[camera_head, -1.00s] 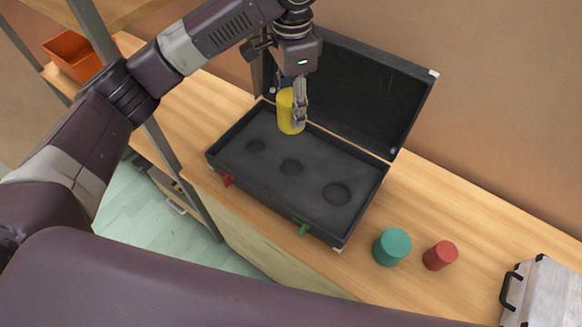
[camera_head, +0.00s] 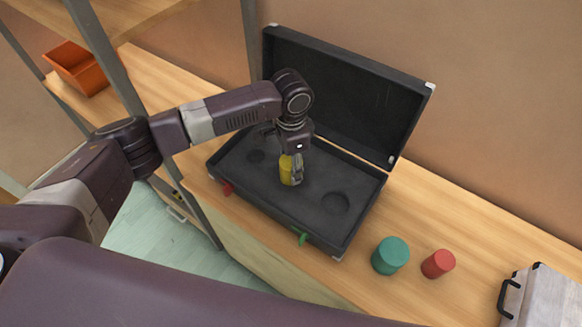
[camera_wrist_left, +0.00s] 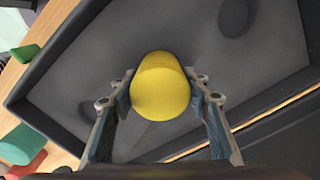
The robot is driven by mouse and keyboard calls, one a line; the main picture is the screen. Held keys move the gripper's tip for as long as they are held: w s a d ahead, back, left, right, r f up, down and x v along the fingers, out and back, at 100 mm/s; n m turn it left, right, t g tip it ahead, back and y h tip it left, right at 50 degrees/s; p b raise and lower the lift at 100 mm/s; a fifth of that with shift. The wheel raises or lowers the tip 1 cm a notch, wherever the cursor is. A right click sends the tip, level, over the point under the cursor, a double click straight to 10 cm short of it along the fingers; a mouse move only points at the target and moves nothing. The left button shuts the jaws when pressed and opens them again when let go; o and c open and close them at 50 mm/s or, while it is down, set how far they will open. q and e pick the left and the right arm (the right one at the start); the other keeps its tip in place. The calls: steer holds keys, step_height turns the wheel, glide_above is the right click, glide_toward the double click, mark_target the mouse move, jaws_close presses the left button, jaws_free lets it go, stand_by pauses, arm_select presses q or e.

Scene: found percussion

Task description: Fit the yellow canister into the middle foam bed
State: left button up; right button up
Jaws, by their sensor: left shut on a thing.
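The yellow canister (camera_head: 287,170) is upright in my left gripper (camera_head: 297,168), over the middle of the open black case (camera_head: 330,237). It covers the middle foam bed, which I cannot see now. I cannot tell whether its base is in the bed or just above it. In the left wrist view the canister (camera_wrist_left: 161,88) sits between the two fingers, and my left gripper (camera_wrist_left: 161,95) is shut on it. The right round bed (camera_head: 335,203) and the left round bed (camera_head: 257,156) are empty. My right gripper is not in view.
A teal cylinder (camera_head: 390,256) and a red cylinder (camera_head: 438,264) stand on the wooden counter right of the case. A silver case (camera_head: 545,297) is at the lower right. The raised lid (camera_head: 345,95) stands behind the foam. An orange bin (camera_head: 78,67) is at upper left.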

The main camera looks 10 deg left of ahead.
arm_select(q)
steer(key=shift+f, duration=0.6)
steer(key=shift+f, duration=0.15)
steer(key=shift+s+f, duration=0.2)
steer(key=shift+f, duration=0.15)
steer(key=o, duration=1.1)
steer(key=shift+s+f, duration=0.1)
steer(key=shift+f, duration=0.05)
steer(key=shift+o, duration=0.7)
steer(key=shift+f, duration=0.15)
steer(key=shift+w, duration=0.2)
steer(key=shift+r, duration=0.2)
